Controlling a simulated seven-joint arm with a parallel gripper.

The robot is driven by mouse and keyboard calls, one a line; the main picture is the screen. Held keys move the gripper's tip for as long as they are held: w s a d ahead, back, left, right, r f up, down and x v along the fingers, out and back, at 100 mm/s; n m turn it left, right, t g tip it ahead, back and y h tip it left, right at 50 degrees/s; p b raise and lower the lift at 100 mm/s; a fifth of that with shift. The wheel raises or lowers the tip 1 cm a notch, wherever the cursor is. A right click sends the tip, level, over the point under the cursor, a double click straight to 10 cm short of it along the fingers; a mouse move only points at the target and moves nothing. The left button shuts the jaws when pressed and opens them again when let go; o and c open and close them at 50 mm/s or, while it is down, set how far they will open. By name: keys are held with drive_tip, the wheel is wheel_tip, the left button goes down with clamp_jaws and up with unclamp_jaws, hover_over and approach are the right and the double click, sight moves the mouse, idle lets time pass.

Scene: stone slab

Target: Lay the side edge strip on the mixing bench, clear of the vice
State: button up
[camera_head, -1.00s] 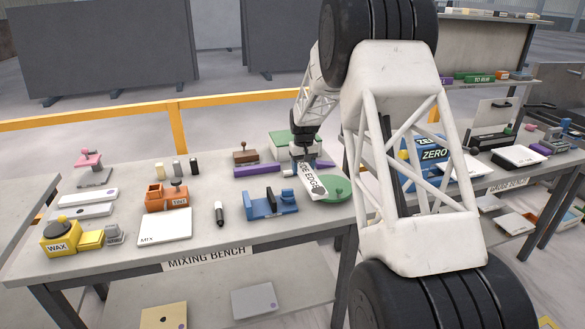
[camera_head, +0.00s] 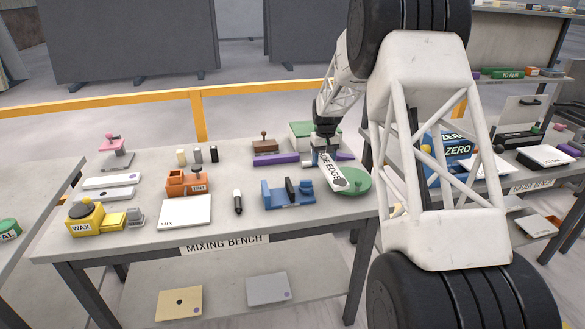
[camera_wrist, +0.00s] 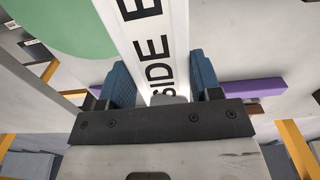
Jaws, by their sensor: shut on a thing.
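The side edge strip (camera_head: 329,167) is a white bar with black lettering. My gripper (camera_head: 324,147) is shut on it near one end, above the back right of the mixing bench (camera_head: 140,225). In the wrist view the strip (camera_wrist: 148,40) runs away from between the blue finger pads of my gripper (camera_wrist: 163,88). Its far end overlaps the green disc (camera_head: 358,182) in the head view; I cannot tell whether it touches. The blue vice (camera_head: 285,198) stands to the left of the strip, apart from it in the picture.
A purple bar (camera_head: 276,159), a brown block (camera_head: 265,146) and a green-topped box (camera_head: 300,133) sit behind. A black-and-white marker (camera_head: 238,202), white board (camera_head: 185,212), orange holder (camera_head: 187,182) and yellow WAX box (camera_head: 86,218) lie left. Bare bench shows around the marker.

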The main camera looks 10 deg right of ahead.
drive_tip(key=w+a+n, duration=0.4)
drive_tip(key=a+n, duration=0.4)
drive_tip(key=a, duration=0.5)
drive_tip(key=r+n, duration=0.2)
drive_tip(key=n, duration=0.8)
hover_over(247, 181)
drive_tip(key=shift+f, duration=0.1)
drive_tip(key=shift+f, duration=2.45)
drive_tip(key=shift+f, duration=0.1)
drive_tip(key=shift+f, duration=2.4)
drive_tip(key=shift+f, duration=0.1)
drive_tip(key=o, duration=1.3)
drive_tip(key=shift+f, duration=0.1)
